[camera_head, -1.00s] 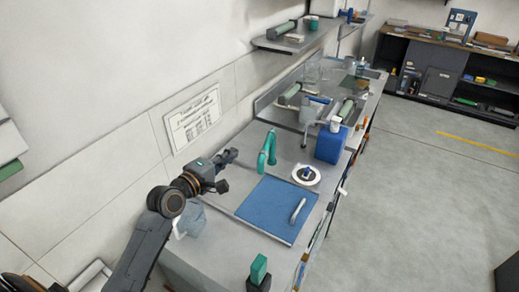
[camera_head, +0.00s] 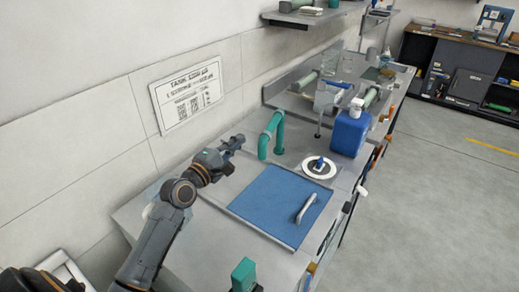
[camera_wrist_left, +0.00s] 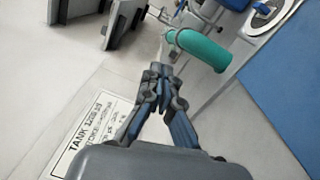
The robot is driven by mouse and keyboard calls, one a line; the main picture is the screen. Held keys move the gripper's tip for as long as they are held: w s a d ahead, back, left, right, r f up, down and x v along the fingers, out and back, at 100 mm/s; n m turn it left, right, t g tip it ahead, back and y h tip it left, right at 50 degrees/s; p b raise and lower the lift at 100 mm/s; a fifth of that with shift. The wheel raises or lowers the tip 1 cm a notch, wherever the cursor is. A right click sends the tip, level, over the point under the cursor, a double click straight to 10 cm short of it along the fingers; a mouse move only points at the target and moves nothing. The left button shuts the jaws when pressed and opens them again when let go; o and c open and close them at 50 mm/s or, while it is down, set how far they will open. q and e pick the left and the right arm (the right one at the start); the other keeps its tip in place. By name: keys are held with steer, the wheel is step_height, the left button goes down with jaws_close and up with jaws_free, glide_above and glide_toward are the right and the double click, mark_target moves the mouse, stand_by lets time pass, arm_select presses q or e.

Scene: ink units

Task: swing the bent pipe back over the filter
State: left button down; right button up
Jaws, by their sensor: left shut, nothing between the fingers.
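The bent teal pipe (camera_head: 272,132) stands upright at the back of the worktop, an upside-down U. Its bend also shows in the left wrist view (camera_wrist_left: 205,50). The filter, seemingly the white ring with a blue centre (camera_head: 319,168), lies to the right of the pipe and nearer the front; the pipe's free end is not over it. My left gripper (camera_head: 240,141) is shut and empty, just left of the pipe and apart from it. In the left wrist view the closed fingers (camera_wrist_left: 160,72) point towards the pipe. My right gripper is not in view.
A blue panel with a pale handle (camera_head: 270,205) lies in front of the pipe. A blue jug (camera_head: 350,132) stands behind the filter. A teal block (camera_head: 244,273) is at the front edge. A printed sign (camera_head: 187,95) hangs on the wall at left.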

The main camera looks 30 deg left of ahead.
mark_target(272, 132)
arm_select(q)
step_height(272, 132, down, 3)
steer(key=shift+f+b, duration=0.15)
steer(key=shift+b, duration=0.65)
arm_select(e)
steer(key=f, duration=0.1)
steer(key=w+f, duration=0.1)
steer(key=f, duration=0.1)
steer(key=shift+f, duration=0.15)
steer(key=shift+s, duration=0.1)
arm_select(q)
steer(key=w+d, duration=0.1)
steer(key=w, duration=0.9)
steer(key=shift+r+p, duration=0.3)
steer(key=shift+p, duration=0.15)
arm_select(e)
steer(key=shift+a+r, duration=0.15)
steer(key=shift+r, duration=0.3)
arm_select(q)
steer(key=shift+d, duration=0.25)
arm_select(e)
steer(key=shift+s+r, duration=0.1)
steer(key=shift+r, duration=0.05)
